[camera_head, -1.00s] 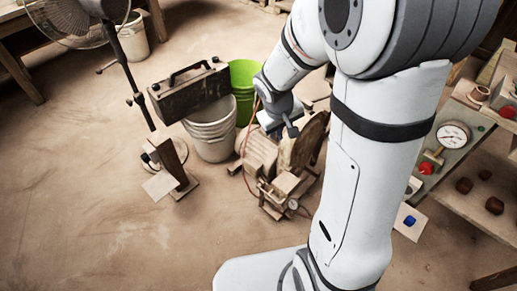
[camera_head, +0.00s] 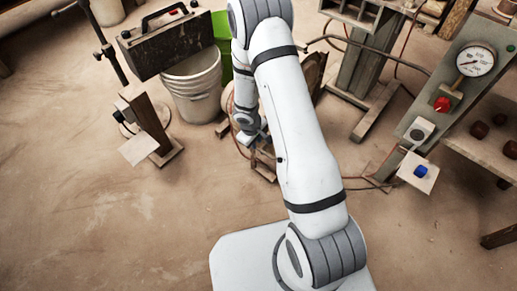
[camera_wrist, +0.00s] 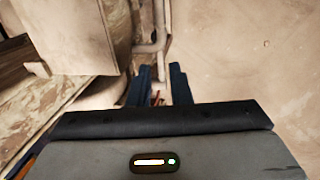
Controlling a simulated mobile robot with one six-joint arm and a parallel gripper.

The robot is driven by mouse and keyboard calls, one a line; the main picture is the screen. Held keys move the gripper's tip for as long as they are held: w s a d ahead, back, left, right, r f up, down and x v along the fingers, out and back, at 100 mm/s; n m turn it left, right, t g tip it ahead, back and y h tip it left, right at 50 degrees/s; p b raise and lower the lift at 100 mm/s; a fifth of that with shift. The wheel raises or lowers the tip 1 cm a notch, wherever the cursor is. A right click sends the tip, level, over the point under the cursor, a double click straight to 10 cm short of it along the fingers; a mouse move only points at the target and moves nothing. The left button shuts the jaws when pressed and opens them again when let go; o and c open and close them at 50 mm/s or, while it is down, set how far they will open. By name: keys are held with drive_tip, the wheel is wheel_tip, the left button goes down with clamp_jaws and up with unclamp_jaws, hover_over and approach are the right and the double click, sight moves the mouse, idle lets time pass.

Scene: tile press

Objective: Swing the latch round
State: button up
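I cannot pick out a latch for certain in either view. In the head view my gripper (camera_head: 252,138) hangs low at the end of my arm, near the floor right of the white buckets, small and partly hidden. In the wrist view my gripper (camera_wrist: 160,75) has two dark fingers apart, with a gap between them and nothing visibly held. A thin reddish thing shows low in that gap, too small to name. A press panel (camera_head: 412,131) at the right bears a gauge (camera_head: 475,60), a red knob (camera_head: 442,104) and a blue knob (camera_head: 421,172) on a white plate.
White buckets (camera_head: 196,92) and a dark toolbox (camera_head: 165,38) stand left of my arm. A wooden post stand (camera_head: 146,115) is further left. A beige block (camera_wrist: 75,35) is close on the left in the wrist view, with pipes (camera_wrist: 153,47) ahead. The floor at left is clear.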

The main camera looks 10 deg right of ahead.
drive_tip(key=f, duration=0.1)
drive_tip(key=f+b, duration=0.1)
drive_tip(key=f, duration=0.2)
drive_tip(key=shift+w+d+f+b, duration=0.1)
drive_tip(key=shift+w+d+b, duration=0.15)
drive_tip(key=shift+d+b, duration=0.1)
drive_tip(key=shift+c, duration=0.5)
clamp_jaws()
